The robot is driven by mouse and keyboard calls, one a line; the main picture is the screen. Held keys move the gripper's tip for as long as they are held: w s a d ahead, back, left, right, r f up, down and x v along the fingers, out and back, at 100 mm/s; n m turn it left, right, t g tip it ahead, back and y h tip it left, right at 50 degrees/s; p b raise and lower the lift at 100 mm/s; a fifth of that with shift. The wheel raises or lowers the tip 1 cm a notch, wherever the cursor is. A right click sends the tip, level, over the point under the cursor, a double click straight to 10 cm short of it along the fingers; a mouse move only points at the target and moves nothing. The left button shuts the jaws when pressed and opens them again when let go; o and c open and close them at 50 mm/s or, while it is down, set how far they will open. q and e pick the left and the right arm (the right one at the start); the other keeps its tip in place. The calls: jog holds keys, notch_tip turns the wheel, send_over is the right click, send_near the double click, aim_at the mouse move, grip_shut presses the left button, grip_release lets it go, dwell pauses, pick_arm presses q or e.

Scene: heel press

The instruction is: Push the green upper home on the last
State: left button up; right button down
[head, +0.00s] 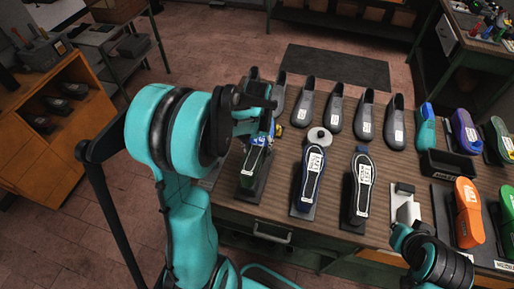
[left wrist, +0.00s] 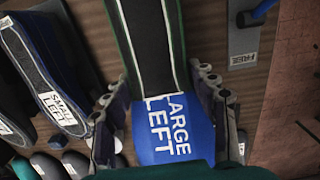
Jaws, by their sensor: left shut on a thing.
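The green-edged upper (head: 252,168) with a dark sole lies on a dark stand at the left end of the workbench. In the left wrist view the upper (left wrist: 150,45) runs away from my gripper.
A blue-edged shoe (head: 312,178) and a black one (head: 360,190) stand to the right on the workbench (head: 335,222). Several grey shoes (head: 335,105) line the back. A black bin (head: 447,163), an orange shoe (head: 467,212) and other coloured shoes are at right.

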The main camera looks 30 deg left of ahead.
pick_arm(q)
jog(key=shift+f+b, duration=0.3)
jog(key=shift+b, duration=0.05)
dwell(0.3)
jog(key=o, duration=1.4)
jog(key=shift+c, duration=0.2)
notch_tip(320, 180, up, 12)
jog(key=shift+w, duration=0.15)
jog(key=shift+f, duration=0.1)
